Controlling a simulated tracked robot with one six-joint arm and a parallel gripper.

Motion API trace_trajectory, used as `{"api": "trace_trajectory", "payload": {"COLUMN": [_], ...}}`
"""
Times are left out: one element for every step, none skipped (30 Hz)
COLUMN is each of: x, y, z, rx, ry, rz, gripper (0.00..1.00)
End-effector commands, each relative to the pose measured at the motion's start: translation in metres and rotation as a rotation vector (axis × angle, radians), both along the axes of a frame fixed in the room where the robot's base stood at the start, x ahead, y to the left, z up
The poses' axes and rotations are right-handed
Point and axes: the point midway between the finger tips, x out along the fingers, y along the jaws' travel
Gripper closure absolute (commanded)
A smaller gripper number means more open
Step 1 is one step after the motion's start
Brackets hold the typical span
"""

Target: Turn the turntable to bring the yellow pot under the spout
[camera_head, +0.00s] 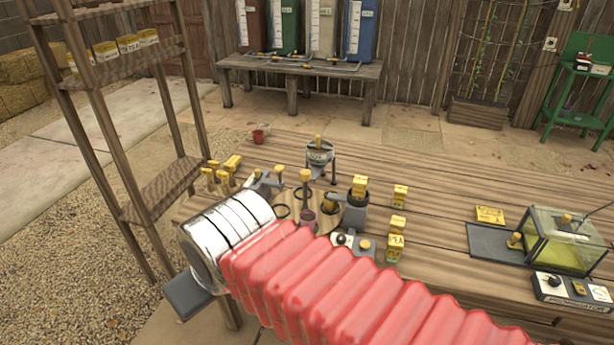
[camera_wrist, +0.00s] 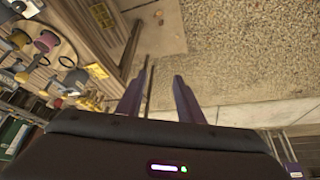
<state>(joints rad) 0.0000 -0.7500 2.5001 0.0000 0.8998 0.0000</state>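The round wooden turntable (camera_head: 290,228) lies on the bench behind my arm, with dark ring-edged holes in it and an upright wooden peg (camera_head: 305,180). A purple pot (camera_head: 308,215) sits on its near part, and a small yellow pot (camera_head: 329,204) seems to sit at its right edge. In the wrist view a yellow pot (camera_wrist: 19,40) and a purple pot (camera_wrist: 46,41) show at the far left. A grey hopper (camera_head: 319,157) stands behind the turntable; I cannot make out its spout. My gripper (camera_wrist: 158,80) is open and empty, away from the turntable; its fingers are hidden in the head view.
A grey dispenser (camera_head: 355,215) stands right of the turntable, with seed boxes (camera_head: 395,240) beside it. Several yellow-topped items (camera_head: 222,172) stand to the left. A wooden shelf (camera_head: 150,190) rises at the left. A glass tank (camera_head: 565,240) is at the right.

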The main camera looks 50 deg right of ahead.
Motion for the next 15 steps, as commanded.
{"api": "trace_trajectory", "payload": {"x": [0.001,0.002,0.004,0.007,0.010,0.016,0.021,0.027,0.036,0.043,0.050,0.061,0.069,0.076,0.086], "y": [-0.001,-0.002,-0.003,-0.005,-0.008,-0.012,-0.015,-0.021,-0.028,-0.035,-0.042,-0.053,-0.062,-0.070,-0.083], "z": [0.000,0.000,0.000,-0.001,-0.001,-0.002,-0.003,-0.004,-0.006,-0.007,-0.009,-0.011,-0.012,-0.014,-0.016], "rx": [0.000,-0.001,-0.004,-0.006,-0.010,-0.015,-0.022,-0.028,-0.037,-0.046,-0.055,-0.068,-0.078,-0.090,-0.103], "ry": [-0.001,-0.002,-0.006,-0.011,-0.017,-0.026,-0.035,-0.046,-0.062,-0.076,-0.091,-0.112,-0.130,-0.147,-0.170], "rz": [-0.001,-0.004,-0.009,-0.014,-0.020,-0.033,-0.042,-0.054,-0.069,-0.082,-0.096,-0.114,-0.127,-0.140,-0.157], "gripper": [0.62,0.60,0.57,0.55,0.54,0.54,0.54,0.54,0.54,0.54,0.54,0.54,0.54,0.54,0.54]}}
